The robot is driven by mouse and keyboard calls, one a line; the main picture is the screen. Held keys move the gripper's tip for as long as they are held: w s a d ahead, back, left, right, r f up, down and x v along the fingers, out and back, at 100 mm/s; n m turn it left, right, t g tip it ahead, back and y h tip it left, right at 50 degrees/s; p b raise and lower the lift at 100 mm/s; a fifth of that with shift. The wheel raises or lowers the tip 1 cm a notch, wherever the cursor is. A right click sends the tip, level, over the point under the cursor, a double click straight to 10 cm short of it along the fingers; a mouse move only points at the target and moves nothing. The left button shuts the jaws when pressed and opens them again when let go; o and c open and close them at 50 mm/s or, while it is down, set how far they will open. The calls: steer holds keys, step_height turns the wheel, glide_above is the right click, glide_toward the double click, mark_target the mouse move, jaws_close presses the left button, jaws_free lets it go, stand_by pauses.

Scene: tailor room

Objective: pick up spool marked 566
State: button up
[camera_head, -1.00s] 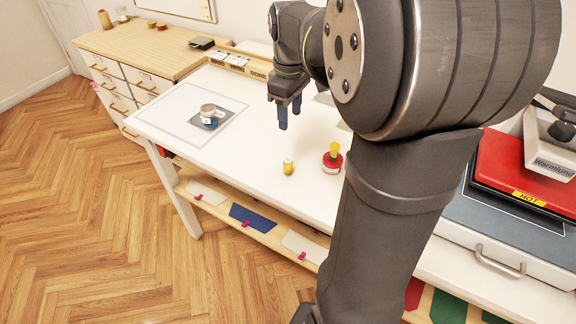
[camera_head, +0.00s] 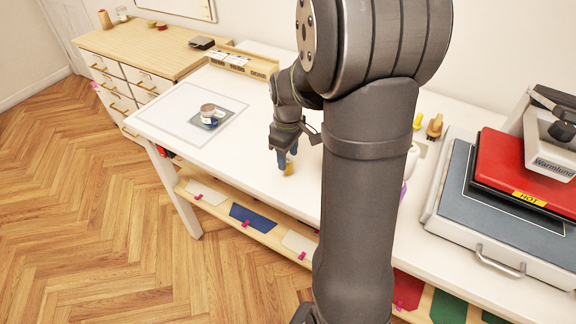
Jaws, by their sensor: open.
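A small yellow spool (camera_head: 289,170) stands on the white table (camera_head: 240,150) near its front edge. My gripper (camera_head: 287,158) is lowered right at it from above, with its blue fingertips beside or around the top of the spool; I cannot tell which. The jaws are open. Any number on the spool is too small to read. The red base with a yellow top that stood to the right is hidden behind my arm.
A cup-like item (camera_head: 208,112) sits on a dark square at the table's left. A heat press (camera_head: 530,160) marked HOT stands at the right. A drawer cabinet (camera_head: 140,60) is at the back left. Free table lies left of my gripper.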

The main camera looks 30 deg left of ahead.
mark_target(288, 166)
steer(key=shift+a+f, duration=0.1)
steer(key=shift+f, duration=1.4)
jaws_close()
